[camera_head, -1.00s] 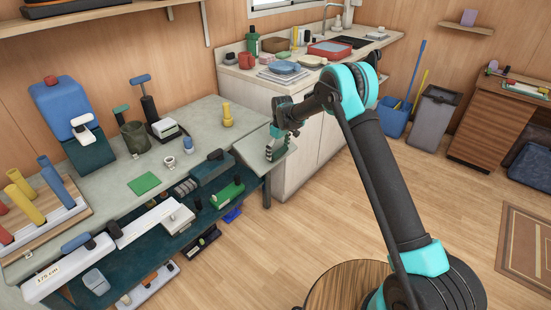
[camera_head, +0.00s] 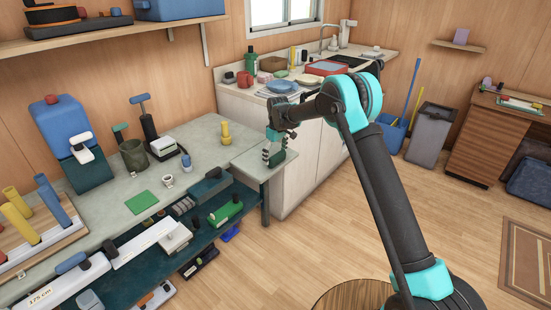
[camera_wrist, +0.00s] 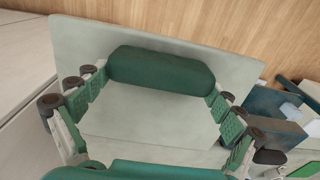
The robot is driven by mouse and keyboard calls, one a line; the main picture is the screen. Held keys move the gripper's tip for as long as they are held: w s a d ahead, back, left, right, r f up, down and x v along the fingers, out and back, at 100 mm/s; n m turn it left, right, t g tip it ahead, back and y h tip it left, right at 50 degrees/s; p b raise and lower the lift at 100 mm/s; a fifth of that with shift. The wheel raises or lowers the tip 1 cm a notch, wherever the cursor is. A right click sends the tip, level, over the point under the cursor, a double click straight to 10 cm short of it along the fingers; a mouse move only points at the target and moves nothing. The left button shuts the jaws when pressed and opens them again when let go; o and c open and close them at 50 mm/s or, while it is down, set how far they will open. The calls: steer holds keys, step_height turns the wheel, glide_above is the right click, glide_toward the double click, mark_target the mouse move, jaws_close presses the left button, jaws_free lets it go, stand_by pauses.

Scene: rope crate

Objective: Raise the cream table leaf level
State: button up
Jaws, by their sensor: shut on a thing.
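The cream table leaf (camera_head: 249,164) is a pale panel at the right end of the workbench in the head view. It looks close to level with the bench top; I cannot tell a small tilt. In the wrist view the leaf (camera_wrist: 150,122) fills the middle, with a green roll-shaped grip (camera_wrist: 160,69) on it. My gripper (camera_head: 273,158) is over the leaf in the head view. In the wrist view its two fingers (camera_wrist: 160,84) press on the ends of the green grip. The underside of the leaf is hidden.
The workbench (camera_head: 207,140) holds a yellow peg-shaped object (camera_head: 225,134), a mug (camera_head: 168,181) and a green mat (camera_head: 141,202). A white counter (camera_head: 311,150) stands close behind the leaf. A lower shelf (camera_head: 140,262) holds tools. The wooden floor right of the leaf is clear.

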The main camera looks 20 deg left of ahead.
steer(key=shift+a, duration=0.1)
steer(key=o, duration=1.3)
steer(key=shift+w, duration=0.1)
steer(key=shift+r, duration=0.1)
steer(key=r, duration=1.1)
steer(key=shift+s+d+r, duration=0.2)
steer(key=shift+d+r, duration=0.15)
